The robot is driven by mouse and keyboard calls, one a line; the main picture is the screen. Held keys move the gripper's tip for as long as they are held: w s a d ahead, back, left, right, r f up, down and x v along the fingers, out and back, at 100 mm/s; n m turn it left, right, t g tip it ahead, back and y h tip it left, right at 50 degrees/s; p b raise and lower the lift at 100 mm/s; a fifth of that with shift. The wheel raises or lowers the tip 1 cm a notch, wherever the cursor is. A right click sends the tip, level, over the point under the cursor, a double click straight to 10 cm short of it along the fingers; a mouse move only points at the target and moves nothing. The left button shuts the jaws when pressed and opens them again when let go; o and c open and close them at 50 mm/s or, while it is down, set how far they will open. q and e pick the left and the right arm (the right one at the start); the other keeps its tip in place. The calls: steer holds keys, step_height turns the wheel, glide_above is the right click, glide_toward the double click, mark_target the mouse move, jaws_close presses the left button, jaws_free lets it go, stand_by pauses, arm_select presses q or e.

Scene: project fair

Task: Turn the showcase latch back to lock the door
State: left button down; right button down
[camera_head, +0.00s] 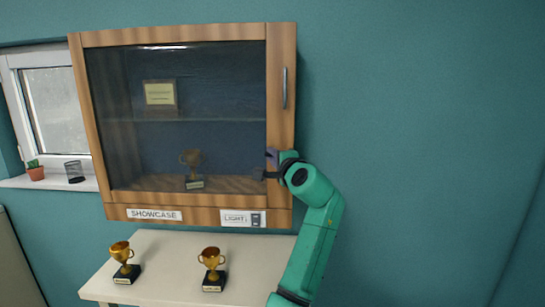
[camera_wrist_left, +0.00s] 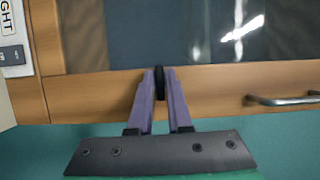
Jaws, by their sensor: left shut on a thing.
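The wooden showcase (camera_head: 181,35) hangs on the wall with its glass door (camera_head: 220,95) closed against the frame as far as I can see. My left gripper (camera_head: 271,158) reaches the lower part of the door's right stile, below the metal handle (camera_head: 284,88). In the left wrist view, the purple fingers (camera_wrist_left: 160,92) are shut on the small dark latch (camera_wrist_left: 160,76) at the stile. The fingers hide much of the latch, and its exact angle is hard to tell. In the head view the gripper and arm cover it. My right gripper is not in view.
A trophy (camera_head: 192,158) and a plaque (camera_head: 160,94) stand inside the showcase. Two trophies (camera_head: 122,254) (camera_head: 211,260) stand on the pale table (camera_head: 160,250) below. A light switch panel (camera_head: 242,218) sits on the bottom rail. The wall at right is clear.

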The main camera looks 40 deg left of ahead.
arm_select(q)
steer(key=c, duration=0.9)
jaws_free()
steer(key=shift+w, duration=0.1)
steer(key=shift+d, duration=0.1)
steer(key=b+v, duration=0.4)
steer(key=v, duration=1)
steer(key=shift+s+d, duration=0.2)
